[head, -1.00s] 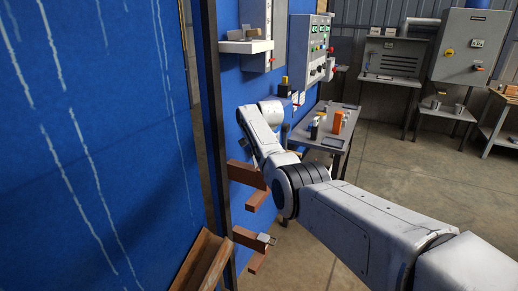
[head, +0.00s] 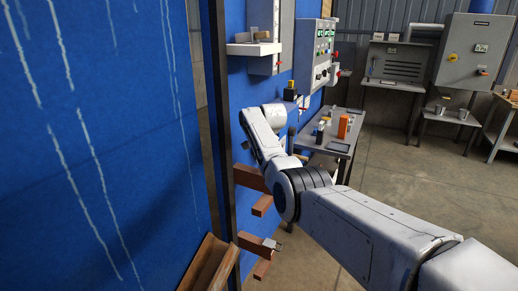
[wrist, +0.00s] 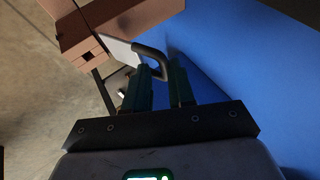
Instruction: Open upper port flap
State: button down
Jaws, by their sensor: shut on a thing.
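In the wrist view, my gripper (wrist: 161,75) has its dark green fingers shut on a dark loop handle (wrist: 150,52). The handle is fixed to a pale plate, which looks like the upper port flap (wrist: 118,50). The flap lies beside the end of a reddish-brown block (wrist: 85,48); how far it stands off the block I cannot tell. Brown bars (head: 250,178) stick out from the blue wall beside my forearm.
A lower brown bar (head: 252,243) with a small metal fitting (head: 271,243) sticks out below. A grey bench (head: 335,147) with an orange block (head: 344,126) stands behind my arm. A dark post (head: 222,120) rises to the left. The floor at right is open.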

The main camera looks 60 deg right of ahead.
jog(key=shift+w+a+f, duration=0.2)
jog(key=shift+a+f, duration=0.1)
jog(key=shift+f, duration=0.3)
jog(key=c, duration=1.2)
grip_release()
jog(key=shift+w, duration=0.1)
jog(key=shift+s+r, duration=0.3)
jog(key=shift+r, duration=0.25)
jog(key=v, duration=1)
jog(key=shift+d+r, duration=0.2)
jog(key=shift+r, duration=0.3)
